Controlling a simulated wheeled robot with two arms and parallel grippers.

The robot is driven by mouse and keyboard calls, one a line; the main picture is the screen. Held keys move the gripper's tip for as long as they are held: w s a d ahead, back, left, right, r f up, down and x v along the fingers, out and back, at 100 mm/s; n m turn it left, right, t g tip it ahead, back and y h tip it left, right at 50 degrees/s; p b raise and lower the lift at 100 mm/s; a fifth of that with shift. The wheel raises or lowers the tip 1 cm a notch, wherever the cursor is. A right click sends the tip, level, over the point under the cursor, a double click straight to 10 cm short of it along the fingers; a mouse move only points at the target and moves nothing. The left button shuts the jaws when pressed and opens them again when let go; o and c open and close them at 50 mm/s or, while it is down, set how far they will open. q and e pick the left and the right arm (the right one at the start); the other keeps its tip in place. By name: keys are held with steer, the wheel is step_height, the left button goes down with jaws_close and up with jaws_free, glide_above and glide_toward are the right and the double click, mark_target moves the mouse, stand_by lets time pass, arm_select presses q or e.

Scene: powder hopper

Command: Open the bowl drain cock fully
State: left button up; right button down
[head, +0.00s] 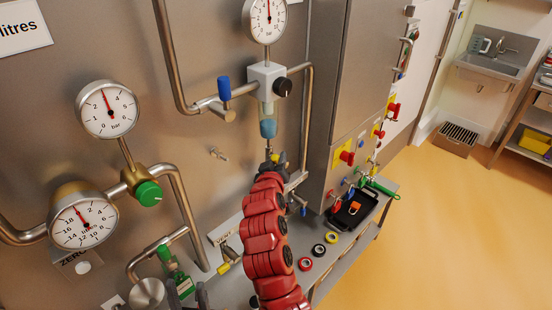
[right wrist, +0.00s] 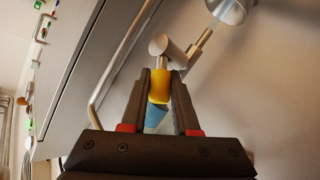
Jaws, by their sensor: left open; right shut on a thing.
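The teal filter bowl (head: 268,128) hangs under a pale block on the steel panel; its metal underside shows in the right wrist view (right wrist: 230,10). A thin stem runs from it to a small metal cock body (right wrist: 165,47). My right gripper (head: 274,160) is just below the bowl and hides most of the cock in the head view. In the right wrist view the right gripper (right wrist: 160,90) is shut on the cock's handle, a yellow piece (right wrist: 159,86) with a blue end (right wrist: 154,118). My left gripper (head: 196,297) is open and only partly in view at the bottom edge.
Gauges (head: 107,109) and steel pipes (head: 185,215) stand out from the panel at left. A blue lever (head: 224,88) is left of the bowl. A yellow-handled valve (head: 223,268) is below. Tape rolls (head: 319,250) and a black tray (head: 352,210) lie on the shelf at right.

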steer(key=shift+w+d+r+m+g+y, duration=0.3)
steer(key=shift+r+m+g+y, duration=0.1)
steer(key=shift+r+m+g, duration=0.15)
steer(key=shift+w+d+f+g+b, duration=0.1)
steer(key=shift+f+g+b, duration=0.05)
steer(key=shift+g+b, duration=0.25)
steer(key=shift+w+d+m+g+y+b, duration=0.3)
steer(key=shift+m+g+y+b, duration=0.3)
steer(key=shift+g+b, duration=0.3)
steer(key=shift+w+d+m+g+y+b, duration=0.3)
steer(key=shift+m+g+y+b, duration=0.25)
steer(key=shift+g+b, duration=0.35)
steer(key=shift+r, duration=0.2)
steer(key=c, duration=0.7)
jaws_free()
steer(key=shift+o, duration=0.2)
